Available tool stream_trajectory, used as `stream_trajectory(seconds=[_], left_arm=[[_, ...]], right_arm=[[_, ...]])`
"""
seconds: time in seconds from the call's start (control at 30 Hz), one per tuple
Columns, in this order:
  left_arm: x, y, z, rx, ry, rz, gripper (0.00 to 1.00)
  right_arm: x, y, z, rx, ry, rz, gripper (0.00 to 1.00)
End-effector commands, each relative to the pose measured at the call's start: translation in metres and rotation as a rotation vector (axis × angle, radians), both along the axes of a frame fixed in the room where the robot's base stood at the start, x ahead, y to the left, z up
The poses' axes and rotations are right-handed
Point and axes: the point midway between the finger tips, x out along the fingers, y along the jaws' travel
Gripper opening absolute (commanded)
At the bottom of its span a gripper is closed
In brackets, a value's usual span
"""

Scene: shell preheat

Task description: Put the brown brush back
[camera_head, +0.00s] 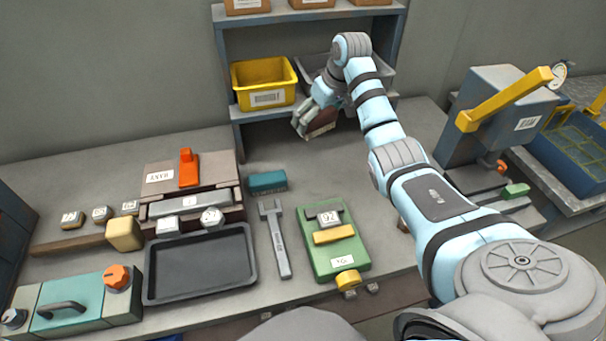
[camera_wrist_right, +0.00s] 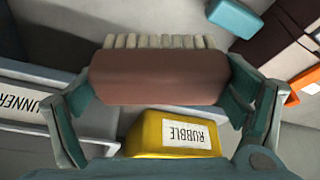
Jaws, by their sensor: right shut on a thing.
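The brown brush (camera_wrist_right: 158,78) is a reddish-brown block with pale bristles along one side. My right gripper (camera_wrist_right: 160,88) is shut on it, one finger at each end, in the right wrist view. In the head view the right gripper (camera_head: 307,118) holds the brush (camera_head: 321,124) in front of the shelf, near the grey bin (camera_head: 385,72). The arm and gripper hide part of that bin. My left gripper does not show.
A yellow bin labelled RUBBLE (camera_head: 264,84) stands on the shelf (camera_head: 243,113), left of the grey bin. A teal block (camera_head: 267,182), a wrench (camera_head: 276,238), a green fixture (camera_head: 331,241) and a black tray (camera_head: 200,264) lie on the bench. Bench below the shelf is clear.

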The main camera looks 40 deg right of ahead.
Motion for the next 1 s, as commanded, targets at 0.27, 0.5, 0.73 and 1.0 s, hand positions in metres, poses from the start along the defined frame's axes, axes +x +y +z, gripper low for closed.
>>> stream_trajectory(seconds=[0.27, 0.5, 0.73, 1.0], left_arm=[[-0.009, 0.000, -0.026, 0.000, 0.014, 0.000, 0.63], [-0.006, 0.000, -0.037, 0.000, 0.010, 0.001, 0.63], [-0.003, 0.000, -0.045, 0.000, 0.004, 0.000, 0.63], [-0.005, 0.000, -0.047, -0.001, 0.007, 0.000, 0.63]], right_arm=[[-0.007, -0.006, -0.053, 0.003, 0.010, -0.003, 0.61], [-0.008, -0.006, -0.131, 0.003, 0.006, -0.003, 0.61], [-0.008, -0.006, -0.170, 0.003, 0.006, -0.003, 0.61], [-0.008, -0.006, -0.183, 0.001, 0.003, -0.001, 0.61]])
